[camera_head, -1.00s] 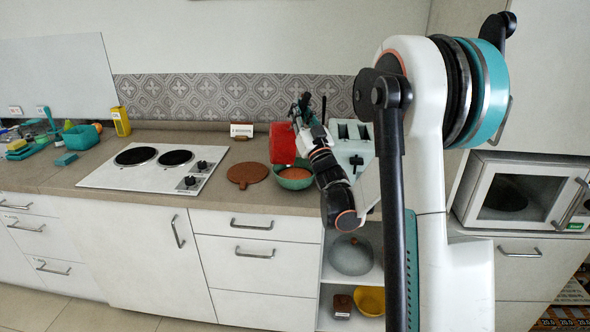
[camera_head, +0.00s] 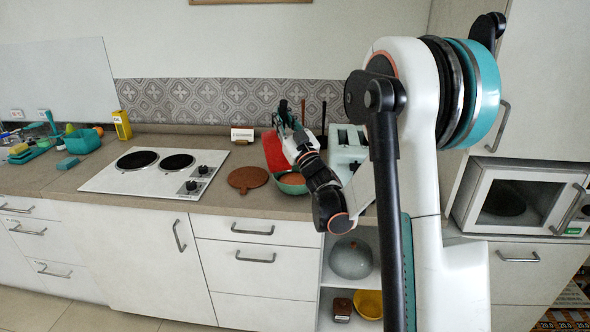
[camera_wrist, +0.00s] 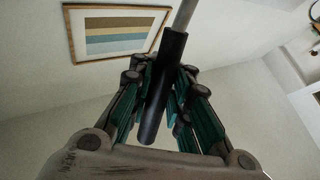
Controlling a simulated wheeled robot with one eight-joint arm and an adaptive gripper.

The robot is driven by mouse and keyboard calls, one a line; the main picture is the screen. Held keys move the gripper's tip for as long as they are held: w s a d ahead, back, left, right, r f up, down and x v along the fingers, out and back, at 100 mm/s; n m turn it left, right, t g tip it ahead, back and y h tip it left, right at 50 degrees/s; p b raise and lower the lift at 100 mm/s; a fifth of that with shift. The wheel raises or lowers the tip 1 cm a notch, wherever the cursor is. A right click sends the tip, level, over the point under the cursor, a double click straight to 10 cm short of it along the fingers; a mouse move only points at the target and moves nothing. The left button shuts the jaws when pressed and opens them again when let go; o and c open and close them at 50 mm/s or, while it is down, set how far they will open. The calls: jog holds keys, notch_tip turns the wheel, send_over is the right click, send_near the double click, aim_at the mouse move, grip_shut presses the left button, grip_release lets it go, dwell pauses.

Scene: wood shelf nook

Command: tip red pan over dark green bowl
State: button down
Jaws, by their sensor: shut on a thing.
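My gripper (camera_head: 284,114) is shut on the black handle of the red pan, and its fingers clasp that handle in the wrist view (camera_wrist: 158,100). The red pan (camera_head: 274,152) is steeply tilted above the counter, just behind and left of my wrist, which hides part of it. The dark green bowl (camera_head: 291,189) stands on the counter below the pan, with orange-brown contents showing inside. My forearm covers the bowl's right side. The pan's inside cannot be made out. In the wrist view the handle (camera_wrist: 166,75) runs up into a grey metal rod.
A round brown board (camera_head: 247,179) lies left of the bowl. The white cooktop (camera_head: 150,176) is further left. A pale green toaster (camera_head: 347,150) stands close on the right. A small white sign (camera_head: 242,134) stands at the back wall.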

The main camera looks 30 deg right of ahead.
jog(key=w+a+f+n+g+y+p, duration=0.15)
jog(key=w+a+n+g+y, duration=0.25)
jog(key=a+n, duration=0.65)
jog(key=w+a+f+n+g+h+b, duration=0.1)
jog(key=w+a+f+n+g+b, duration=0.1)
jog(key=a+f, duration=0.4)
jog(key=w+a+f+n+g+h+b, duration=0.1)
jog(key=w+a+f+n+g+b, duration=0.1)
jog(key=a+f, duration=0.5)
jog(key=shift+w+a+f+n+g+b, duration=0.15)
jog(key=shift+a+f+n+g+b, duration=0.45)
jog(key=shift+f, duration=1.8)
jog(key=shift+d, duration=0.3)
jog(key=shift+f, duration=0.1)
